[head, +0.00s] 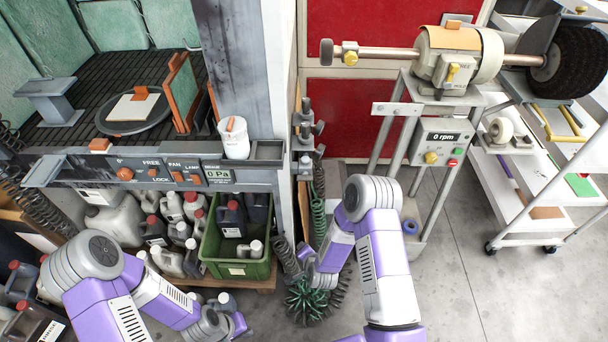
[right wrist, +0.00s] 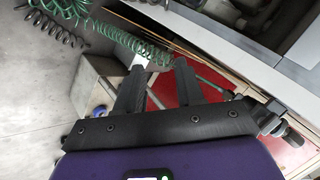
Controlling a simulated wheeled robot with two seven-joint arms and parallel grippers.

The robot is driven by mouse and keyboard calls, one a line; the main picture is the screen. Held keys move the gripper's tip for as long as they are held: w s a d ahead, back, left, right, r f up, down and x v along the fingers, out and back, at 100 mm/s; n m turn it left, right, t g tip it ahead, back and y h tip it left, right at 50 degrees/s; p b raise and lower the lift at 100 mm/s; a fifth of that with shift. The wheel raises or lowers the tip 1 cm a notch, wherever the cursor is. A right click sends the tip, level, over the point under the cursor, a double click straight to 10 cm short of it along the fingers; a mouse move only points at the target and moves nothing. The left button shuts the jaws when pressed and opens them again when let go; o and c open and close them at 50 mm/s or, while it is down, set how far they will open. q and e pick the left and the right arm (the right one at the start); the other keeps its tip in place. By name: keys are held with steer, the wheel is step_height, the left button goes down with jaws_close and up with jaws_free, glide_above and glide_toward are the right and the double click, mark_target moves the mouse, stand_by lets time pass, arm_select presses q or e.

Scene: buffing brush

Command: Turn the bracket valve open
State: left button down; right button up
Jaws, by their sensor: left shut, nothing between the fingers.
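No part can be singled out with certainty as the bracket valve. Grey fittings (head: 304,128) sit on the narrow post beside the bench, with coiled hoses below. My right arm bends down beside this post, its hand low near the hoses and largely hidden in the head view. In the right wrist view my right gripper (right wrist: 159,75) has its two black fingers apart, with nothing visibly held. A green coiled hose (right wrist: 128,40) passes just beyond the fingertips. My left gripper (head: 238,326) is low at the front, shut and empty, its fingertips hardly visible.
The workbench (head: 150,172) holds a white cup (head: 233,138). Below are several jugs and a green crate (head: 238,268). The buffing machine (head: 450,60) stands on a frame with a control box (head: 438,143). A white cart (head: 540,190) is at right. The front right floor is clear.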

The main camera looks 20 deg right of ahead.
steer(key=w+d+r+m+t+h+p, duration=0.2)
steer(key=w+r+m+t+h, duration=0.1)
steer(key=w+r+m+t, duration=0.3)
steer(key=m+t+h, duration=0.2)
steer(key=m, duration=0.1)
glide_toward(305, 177)
steer(key=x, duration=0.8)
steer(key=shift+f, duration=0.35)
steer(key=shift+w, duration=0.1)
jaws_close()
